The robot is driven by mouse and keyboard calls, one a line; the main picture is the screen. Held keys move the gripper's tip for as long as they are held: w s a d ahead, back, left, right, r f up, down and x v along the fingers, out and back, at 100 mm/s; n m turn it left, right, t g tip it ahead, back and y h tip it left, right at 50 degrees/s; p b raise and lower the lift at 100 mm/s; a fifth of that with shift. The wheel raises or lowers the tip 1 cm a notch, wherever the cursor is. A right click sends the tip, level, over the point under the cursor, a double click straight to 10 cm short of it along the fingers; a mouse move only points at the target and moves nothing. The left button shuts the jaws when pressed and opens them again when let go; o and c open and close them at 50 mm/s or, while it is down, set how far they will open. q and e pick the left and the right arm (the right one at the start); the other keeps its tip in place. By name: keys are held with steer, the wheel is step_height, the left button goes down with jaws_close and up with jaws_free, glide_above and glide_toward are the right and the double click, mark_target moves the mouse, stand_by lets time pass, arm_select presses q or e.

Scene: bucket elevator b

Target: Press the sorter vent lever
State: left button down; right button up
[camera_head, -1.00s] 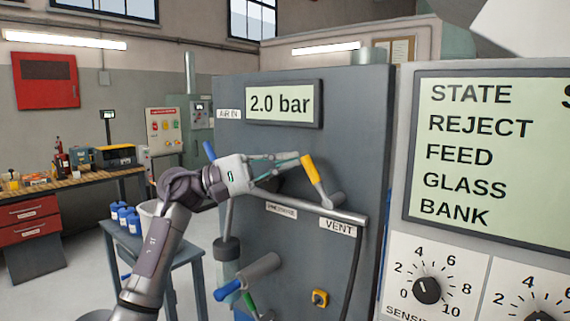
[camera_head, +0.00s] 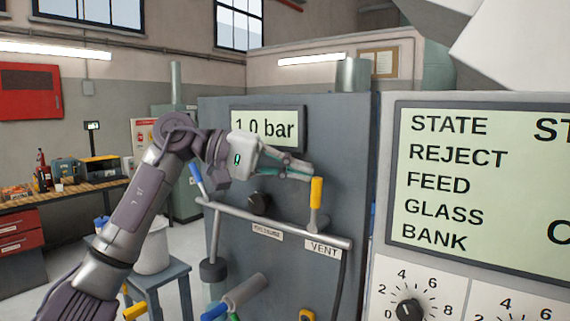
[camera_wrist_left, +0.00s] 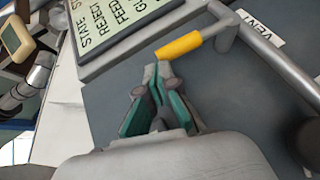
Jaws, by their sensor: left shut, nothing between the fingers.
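The vent lever has a yellow handle (camera_head: 316,191) and stands upright on a grey pipe above the VENT label (camera_head: 323,249). My left gripper (camera_head: 311,171) is shut and empty, with its fingertips just above and left of the handle's top end. In the left wrist view the yellow handle (camera_wrist_left: 180,45) lies just beyond the closed fingertips (camera_wrist_left: 163,68). I cannot tell whether they touch it. My right gripper is not in view.
A blue-handled lever (camera_head: 195,178) stands at the pipe's left end, close to my left arm. A black knob (camera_head: 260,203) sits on the panel. A large screen (camera_head: 480,180) with dials below it is at the right. Another blue handle (camera_head: 215,312) is lower down.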

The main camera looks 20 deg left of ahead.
arm_select(q)
steer(key=shift+s+d+m+t+y+p, duration=0.1)
steer(key=shift+s+d+m+y+p, duration=0.35)
steer(key=shift+d+y, duration=0.45)
steer(key=shift+s+d+m+t+y+p, duration=0.1)
steer(key=shift+s+d+m+y+p, duration=0.2)
steer(key=shift+d+y+p, duration=0.5)
steer(key=shift+s+d+m+t+y+p, duration=0.15)
steer(key=shift+d+m+y+p, duration=0.3)
steer(key=shift+d+y, duration=0.5)
steer(key=shift+f, duration=0.1)
